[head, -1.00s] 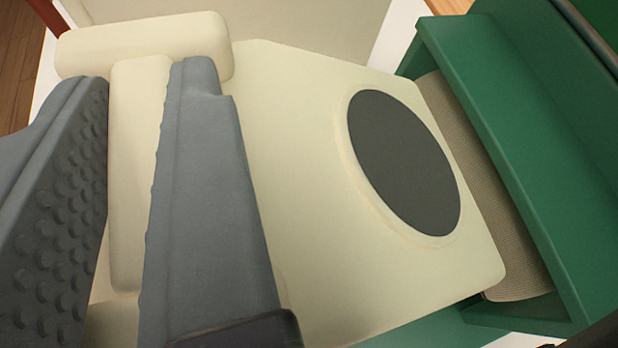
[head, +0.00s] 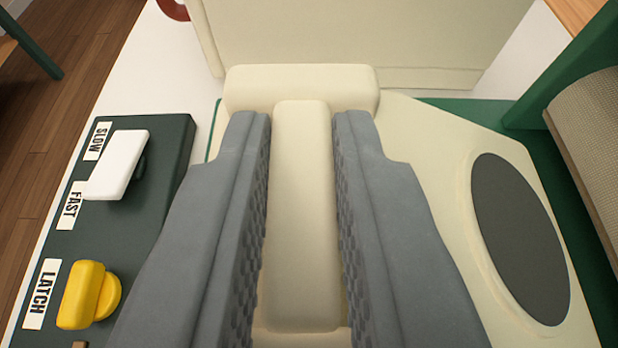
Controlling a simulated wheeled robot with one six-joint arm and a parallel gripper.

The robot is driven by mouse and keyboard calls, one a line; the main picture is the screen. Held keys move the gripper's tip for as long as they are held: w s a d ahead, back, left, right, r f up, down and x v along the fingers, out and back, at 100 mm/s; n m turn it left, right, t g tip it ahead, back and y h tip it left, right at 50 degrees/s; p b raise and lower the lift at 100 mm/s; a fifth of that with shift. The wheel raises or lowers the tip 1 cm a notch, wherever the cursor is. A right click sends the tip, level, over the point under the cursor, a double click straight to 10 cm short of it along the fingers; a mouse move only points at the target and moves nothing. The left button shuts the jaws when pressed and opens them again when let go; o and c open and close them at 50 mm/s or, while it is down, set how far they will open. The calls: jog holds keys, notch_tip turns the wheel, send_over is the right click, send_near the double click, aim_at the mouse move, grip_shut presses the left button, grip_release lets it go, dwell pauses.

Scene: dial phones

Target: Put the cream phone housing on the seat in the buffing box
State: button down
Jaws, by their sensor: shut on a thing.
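The cream phone housing (head: 430,140) fills the middle and right of the head view. It has a dark oval face (head: 520,238) and a raised bar (head: 302,215) with a wider crosspiece at its far end. My gripper (head: 300,122) is shut on the raised bar, one grey finger on each side. The green buffing box (head: 572,95) shows at the right, with a woven beige pad or roller (head: 597,135) beside the housing. The seat is hidden, and I cannot tell whether the housing touches it.
At left a dark green panel (head: 165,160) carries a white lever (head: 117,165) by SLOW and FAST labels and a yellow knob (head: 82,293) by LATCH. A large cream panel (head: 340,35) stands behind. White tabletop (head: 125,75) shows at the upper left.

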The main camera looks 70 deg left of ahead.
jog(key=c, duration=1.4)
grip_release()
jog(key=shift+f, duration=0.1)
jog(key=shift+o, duration=0.2)
jog(key=v, duration=1.2)
